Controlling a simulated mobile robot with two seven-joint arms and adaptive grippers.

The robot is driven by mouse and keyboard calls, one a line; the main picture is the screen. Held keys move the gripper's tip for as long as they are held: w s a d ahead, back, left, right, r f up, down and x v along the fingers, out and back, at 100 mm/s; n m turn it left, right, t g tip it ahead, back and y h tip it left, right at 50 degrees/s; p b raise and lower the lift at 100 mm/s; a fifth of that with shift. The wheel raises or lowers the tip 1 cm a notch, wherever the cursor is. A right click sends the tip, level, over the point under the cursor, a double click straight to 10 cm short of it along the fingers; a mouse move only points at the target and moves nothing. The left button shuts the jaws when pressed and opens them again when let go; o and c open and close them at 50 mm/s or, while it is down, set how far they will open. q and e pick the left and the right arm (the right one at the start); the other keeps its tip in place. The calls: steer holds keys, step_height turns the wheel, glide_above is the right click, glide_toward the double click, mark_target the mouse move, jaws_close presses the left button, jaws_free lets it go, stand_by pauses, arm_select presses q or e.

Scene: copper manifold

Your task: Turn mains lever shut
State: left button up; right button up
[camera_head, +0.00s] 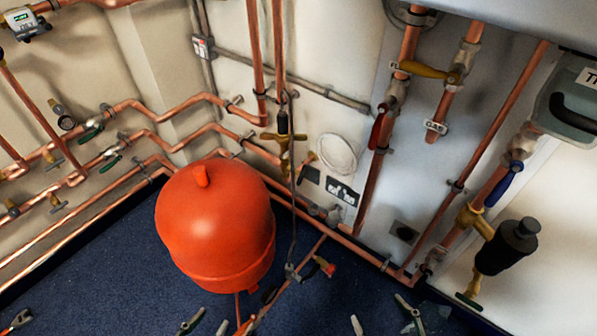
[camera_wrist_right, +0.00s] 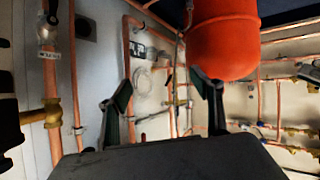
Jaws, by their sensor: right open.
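Several valve levers show in the head view, and I cannot tell which is the mains lever. A blue lever (camera_head: 504,185) is on the copper pipe at right. A red lever (camera_head: 377,127) hangs on a vertical pipe, and a yellow lever (camera_head: 424,69) sits near the pipe labelled GAS.
A red round vessel (camera_head: 215,225) stands on the blue floor (camera_head: 110,270), left of centre. Copper pipes with green-handled valves (camera_head: 91,131) run along the left wall. A black cylinder (camera_head: 507,246) on a brass fitting is at lower right. Floor in front of the vessel is partly clear.

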steer(key=w+a+r+n+t+y+p, duration=0.1)
steer(key=w+a+r+y, duration=0.1)
steer(key=w+a+r, duration=0.25)
steer(key=n+y+b, duration=0.2)
steer(key=n+y, duration=0.1)
steer(key=n, duration=0.9)
glide_toward(304, 176)
steer(key=x, duration=0.2)
steer(key=b+x, duration=0.1)
steer(key=x, duration=0.1)
steer(key=f+b+x, duration=0.1)
steer(key=x, duration=0.2)
steer(key=shift+s+a, duration=0.1)
steer(key=shift+a, duration=0.05)
steer(key=shift+w+a+b, duration=0.3)
steer(key=shift+w+b, duration=0.1)
steer(key=shift+w, duration=0.1)
arm_select(q)
steer(key=d+h, duration=0.1)
steer(key=d, duration=0.1)
steer(key=shift+d+n, duration=0.3)
steer(key=shift+n, duration=0.1)
arm_select(e)
steer(key=shift+w+r, duration=0.15)
steer(key=shift+r, duration=0.15)
steer(key=shift+c, duration=0.3)
arm_select(q)
steer(key=shift+r, duration=0.1)
arm_select(e)
steer(key=c, duration=1)
